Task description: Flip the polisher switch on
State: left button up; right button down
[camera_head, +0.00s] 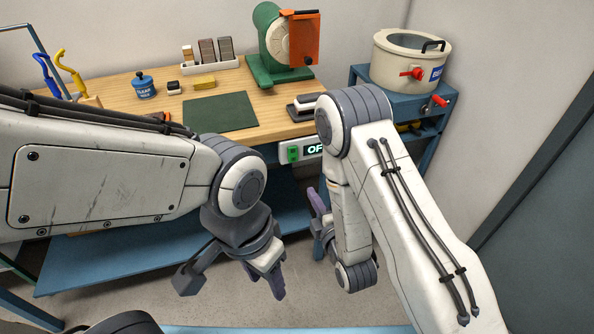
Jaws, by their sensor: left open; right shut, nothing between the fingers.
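The polisher (268,52) is a green machine with a pale round face and an orange guard, standing at the back right of the wooden bench. A white switch box (300,151) is on the bench's front edge. It has a green button (293,153) and a dark display whose visible letters read "OF"; my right arm hides the rest. My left gripper (232,281) is open and empty, low in front of the bench and below the box. My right gripper (319,213) is shut and empty, below the box and partly hidden by its own arm.
A dark green mat (221,113), a blue wax tin (145,87), and a rack of bars (208,54) are on the bench (120,87). A beige pot (405,62) stands on a blue cabinet at right. A blue lower shelf (120,262) lies under the bench.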

jog(key=shift+d, duration=0.1)
dwell(0.3)
jog(key=b, duration=1)
send_near(294, 161)
jog(key=x, duration=0.5)
jog(key=shift+w+p, duration=0.2)
jog(key=shift+p, duration=0.2)
jog(key=shift+w+a+f, duration=0.1)
jog(key=shift+w+a, duration=0.2)
jog(key=shift+w, duration=0.35)
